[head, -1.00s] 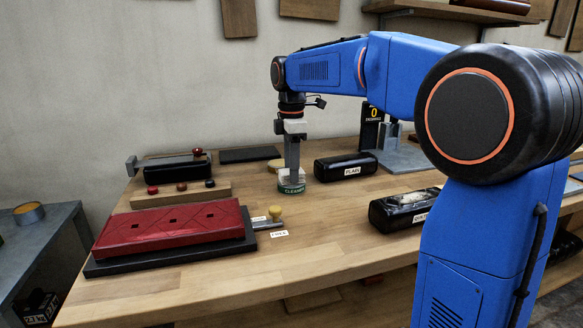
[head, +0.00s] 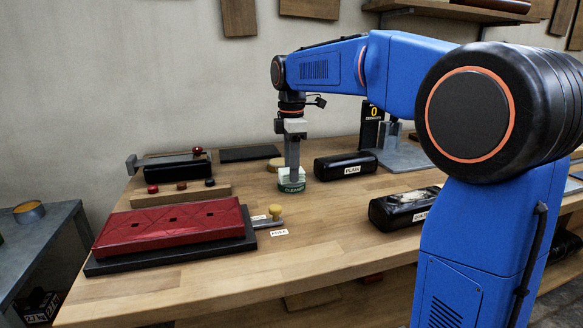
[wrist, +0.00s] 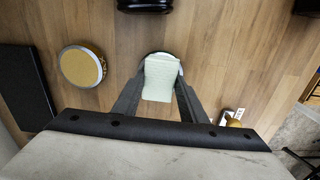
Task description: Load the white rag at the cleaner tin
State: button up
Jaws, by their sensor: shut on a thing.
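The green-labelled cleaner tin (head: 291,186) stands on the wooden bench. My gripper (head: 292,172) points straight down at its top, and its fingers hide part of the tin. In the wrist view my gripper (wrist: 160,88) is shut on the pale, white-green rag (wrist: 160,79). The rag lies between the fingertips, over the tin's opening. The tin's round rim (wrist: 160,55) shows just behind the rag. I cannot tell how far the rag reaches into the tin.
A black roll labelled PLAIN (head: 345,166) lies right of the tin. Another black roll (head: 403,207) is nearer. A red padded panel (head: 170,227) lies front left. A round yellow-topped pad (wrist: 81,67) is left of the tin in the wrist view. Bare bench lies in front of the tin.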

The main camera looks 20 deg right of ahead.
jog(key=shift+r, duration=3.45)
